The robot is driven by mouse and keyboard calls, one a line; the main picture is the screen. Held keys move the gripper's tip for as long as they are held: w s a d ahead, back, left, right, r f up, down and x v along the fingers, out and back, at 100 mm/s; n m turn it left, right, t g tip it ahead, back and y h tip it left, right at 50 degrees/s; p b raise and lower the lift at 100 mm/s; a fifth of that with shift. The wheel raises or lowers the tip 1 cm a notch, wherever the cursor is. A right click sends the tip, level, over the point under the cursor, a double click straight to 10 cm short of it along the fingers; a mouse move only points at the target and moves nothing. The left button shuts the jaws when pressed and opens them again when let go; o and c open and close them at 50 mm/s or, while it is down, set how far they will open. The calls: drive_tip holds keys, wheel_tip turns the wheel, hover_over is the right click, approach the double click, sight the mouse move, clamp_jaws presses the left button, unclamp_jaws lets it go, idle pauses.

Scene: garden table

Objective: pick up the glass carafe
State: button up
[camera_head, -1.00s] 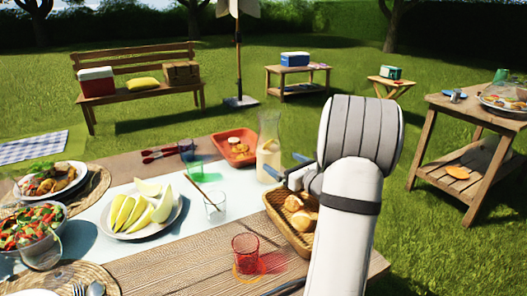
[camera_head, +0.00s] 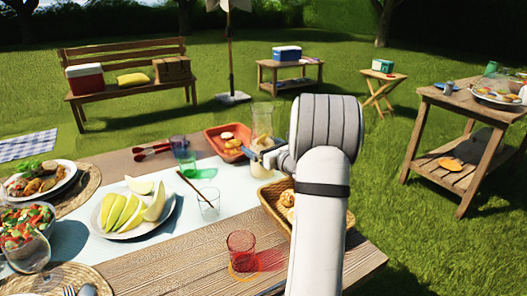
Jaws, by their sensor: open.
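The glass carafe (camera_head: 262,118) stands upright at the far right part of the table, with pale liquid in its lower part. My gripper (camera_head: 255,149) is open at the carafe's middle, reaching in from the right. My wrist hides part of the carafe's right side.
An orange dish (camera_head: 216,146) with food sits just left of the carafe. A bread basket (camera_head: 268,201) is in front, partly behind my arm. A clear glass (camera_head: 208,205) and a red glass (camera_head: 241,252) stand nearer.

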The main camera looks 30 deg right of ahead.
drive_tip(key=shift+c, duration=0.5)
drive_tip(key=c, duration=1.8)
drive_tip(key=shift+r, duration=0.15)
